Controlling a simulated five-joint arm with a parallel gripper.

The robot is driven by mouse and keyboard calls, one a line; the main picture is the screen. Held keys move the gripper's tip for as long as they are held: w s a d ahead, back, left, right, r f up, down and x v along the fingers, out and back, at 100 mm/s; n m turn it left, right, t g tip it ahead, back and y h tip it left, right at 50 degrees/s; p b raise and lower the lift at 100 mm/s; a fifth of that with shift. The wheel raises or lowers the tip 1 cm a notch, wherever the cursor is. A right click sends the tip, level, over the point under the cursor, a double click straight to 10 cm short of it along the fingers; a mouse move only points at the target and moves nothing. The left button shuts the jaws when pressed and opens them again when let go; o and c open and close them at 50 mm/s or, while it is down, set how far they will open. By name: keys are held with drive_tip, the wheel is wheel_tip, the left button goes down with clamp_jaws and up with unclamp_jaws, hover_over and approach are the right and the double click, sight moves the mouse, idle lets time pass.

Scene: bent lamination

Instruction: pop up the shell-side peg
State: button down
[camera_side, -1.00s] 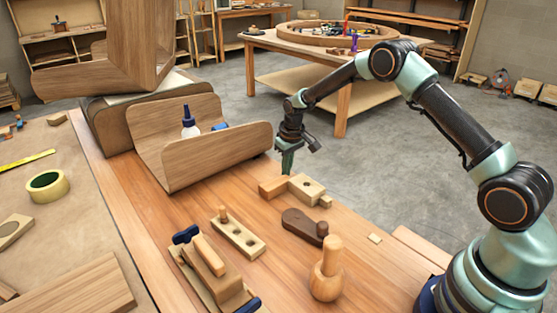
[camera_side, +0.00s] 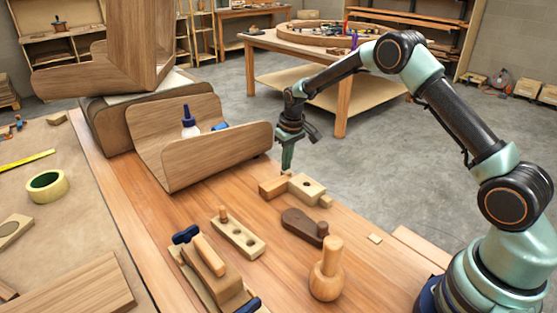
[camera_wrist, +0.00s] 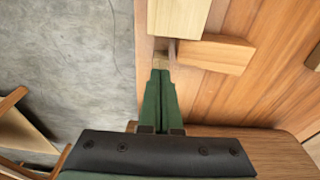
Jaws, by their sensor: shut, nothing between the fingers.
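My gripper (camera_side: 287,168) is shut and empty, pointing down just behind a pale block with a dark hole (camera_side: 311,187). A small pale wooden stub (camera_side: 286,173), which may be the peg, shows just under the fingertips. In the wrist view my green fingers (camera_wrist: 161,74) are together, and a short wooden end (camera_wrist: 161,60) lies just past their tips, beside the pale block (camera_wrist: 179,16). Whether the tips touch it I cannot tell. The curved wooden shell (camera_side: 215,158) stands to the left of my gripper.
A tan block (camera_side: 271,188) butts against the pale block. Nearer are a holed board with an upright peg (camera_side: 238,235), a dark wooden tool (camera_side: 303,227), a mallet (camera_side: 327,275) and a plane-like tool (camera_side: 212,265). A glue bottle (camera_side: 189,125) stands in the shell.

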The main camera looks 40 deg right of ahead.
drive_tip(key=shift+r, duration=2.4)
drive_tip(key=shift+r, duration=0.4)
drive_tip(key=s+a+r+t, duration=0.1)
drive_tip(key=s+a+r, duration=0.1)
drive_tip(key=s+r, duration=0.4)
drive_tip(key=s+a+r+t, duration=0.15)
drive_tip(key=s+r, duration=0.25)
drive_tip(key=r, duration=0.4)
drive_tip(key=s+a+r+t, duration=0.1)
drive_tip(key=s+a+r, duration=0.1)
drive_tip(key=s, duration=1.4)
drive_tip(key=shift+s+a, duration=0.25)
drive_tip(key=shift+a, duration=0.1)
